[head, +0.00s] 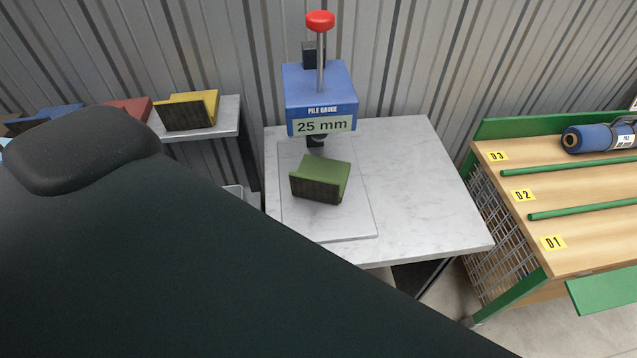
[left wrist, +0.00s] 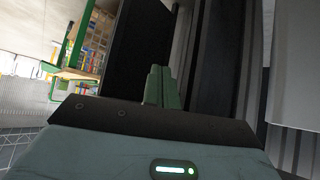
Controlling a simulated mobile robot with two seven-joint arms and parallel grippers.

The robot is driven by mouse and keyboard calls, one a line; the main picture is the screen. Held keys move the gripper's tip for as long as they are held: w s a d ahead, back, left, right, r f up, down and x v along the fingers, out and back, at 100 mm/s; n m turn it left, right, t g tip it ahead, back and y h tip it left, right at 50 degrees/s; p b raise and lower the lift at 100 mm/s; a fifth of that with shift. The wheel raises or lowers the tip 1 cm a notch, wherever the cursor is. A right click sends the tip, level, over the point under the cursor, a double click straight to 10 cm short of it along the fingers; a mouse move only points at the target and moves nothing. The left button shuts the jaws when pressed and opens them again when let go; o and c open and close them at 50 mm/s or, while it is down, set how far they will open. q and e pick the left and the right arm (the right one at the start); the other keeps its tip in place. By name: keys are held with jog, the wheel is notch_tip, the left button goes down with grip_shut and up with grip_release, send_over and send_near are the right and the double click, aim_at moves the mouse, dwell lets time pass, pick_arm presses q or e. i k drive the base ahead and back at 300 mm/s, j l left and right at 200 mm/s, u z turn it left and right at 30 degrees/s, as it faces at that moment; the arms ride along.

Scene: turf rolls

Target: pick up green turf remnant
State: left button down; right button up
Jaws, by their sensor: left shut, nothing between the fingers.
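The green turf remnant (head: 326,174) is a folded or bent piece with a green top and a dark front face. It lies on a thin pale plate (head: 350,225) on the marble-topped table, just in front of the blue pile gauge (head: 320,90) marked 25 mm. My left gripper (left wrist: 161,86) shows in the left wrist view with its fingers together and nothing between them. The remnant does not show in that view. In the head view no gripper is visible. My right gripper is in neither view.
A dark part of my own arm covers the lower left. A side table (head: 229,116) holds a yellow remnant (head: 190,110) and a red one (head: 130,108). A wooden rack (head: 580,235) labelled D1 to D3 stands right, holding a blue roll (head: 590,138). The table's right side is clear.

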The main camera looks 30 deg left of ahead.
aim_at(317, 178)
jog(key=i+l+u, duration=0.3)
jog(key=u, duration=0.15)
jog(key=i+l+u, duration=0.2)
jog(key=l+u, duration=0.25)
